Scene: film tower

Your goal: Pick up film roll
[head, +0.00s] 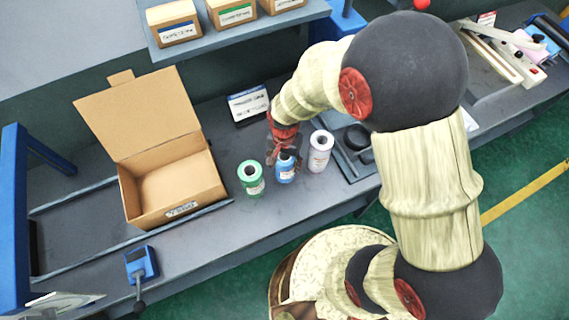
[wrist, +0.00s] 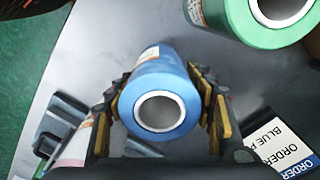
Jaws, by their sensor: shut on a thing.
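A blue film roll (head: 286,168) stands on the grey table between a green film roll (head: 250,177) on its left and a white-lilac film roll (head: 320,150) on its right. My gripper (head: 284,152) reaches down over the blue roll from behind. In the wrist view the blue roll (wrist: 160,95) sits between the two fingers of my gripper (wrist: 165,100), which are shut on its sides. Its hollow core faces the camera. The green roll (wrist: 270,20) is at the top right of that view. Whether the blue roll touches the table is hard to tell.
An open cardboard box (head: 170,190) stands left of the rolls. A label sign (head: 248,104) stands behind them, and it also shows in the wrist view (wrist: 280,145). A dark tray with a black round object (head: 357,138) lies to the right. A shelf (head: 235,32) with small boxes is above.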

